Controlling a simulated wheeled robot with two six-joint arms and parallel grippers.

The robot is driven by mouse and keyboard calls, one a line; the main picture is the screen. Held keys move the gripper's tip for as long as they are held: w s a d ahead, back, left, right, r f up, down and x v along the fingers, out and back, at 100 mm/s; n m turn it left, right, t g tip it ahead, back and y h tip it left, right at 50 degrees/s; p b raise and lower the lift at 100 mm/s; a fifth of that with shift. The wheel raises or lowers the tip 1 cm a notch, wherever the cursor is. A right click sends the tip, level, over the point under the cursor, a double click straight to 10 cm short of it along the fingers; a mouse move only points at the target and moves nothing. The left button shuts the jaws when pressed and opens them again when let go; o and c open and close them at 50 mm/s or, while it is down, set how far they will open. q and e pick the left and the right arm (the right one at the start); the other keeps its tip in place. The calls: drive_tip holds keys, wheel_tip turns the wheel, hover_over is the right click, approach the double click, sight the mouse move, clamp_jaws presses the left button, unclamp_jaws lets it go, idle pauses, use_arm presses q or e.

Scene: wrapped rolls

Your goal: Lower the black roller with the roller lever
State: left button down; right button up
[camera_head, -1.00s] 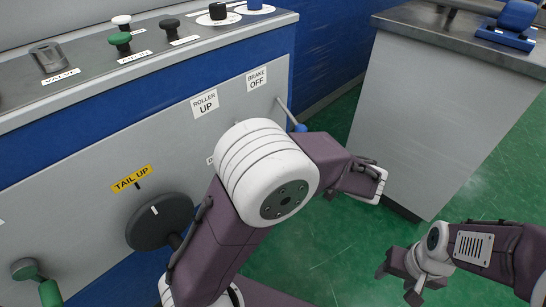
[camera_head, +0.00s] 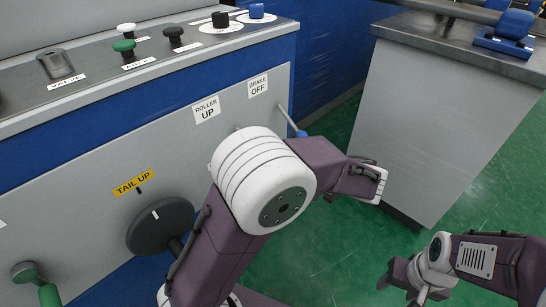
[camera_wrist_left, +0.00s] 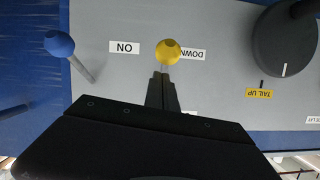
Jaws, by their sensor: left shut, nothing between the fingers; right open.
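The roller lever's yellow ball knob (camera_wrist_left: 168,52) shows in the left wrist view, where the panel is upside down. It overlaps one end of the DOWN label (camera_wrist_left: 192,54). My left gripper (camera_wrist_left: 162,76) is shut and empty, its fingertips at the knob's UP side; I cannot tell whether they touch it. In the head view my left arm hides the knob and left gripper. The ROLLER UP label (camera_head: 207,108) shows above that arm. My right gripper (camera_head: 401,286) is open and empty at the lower right, away from the panel. I cannot identify the black roller.
A blue-knobbed lever (camera_head: 300,133) sticks out beside the roller lever, under the BRAKE OFF label (camera_head: 258,85). A dark round knob (camera_head: 160,225) is by the TAIL UP label (camera_head: 135,183). A grey cabinet (camera_head: 430,115) stands right, across green floor.

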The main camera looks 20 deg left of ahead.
use_arm(q)
drive_tip(key=r+p+v, duration=0.1)
drive_tip(key=p+v, duration=0.3)
drive_tip(key=v, duration=0.7)
drive_tip(key=shift+w+r, duration=0.2)
drive_tip(key=shift+r, duration=0.05)
use_arm(e)
drive_tip(key=r, duration=0.3)
drive_tip(key=s+r, duration=0.1)
drive_tip(key=r, duration=0.1)
drive_tip(key=shift+d+r, duration=0.3)
use_arm(q)
drive_tip(key=shift+a, duration=0.15)
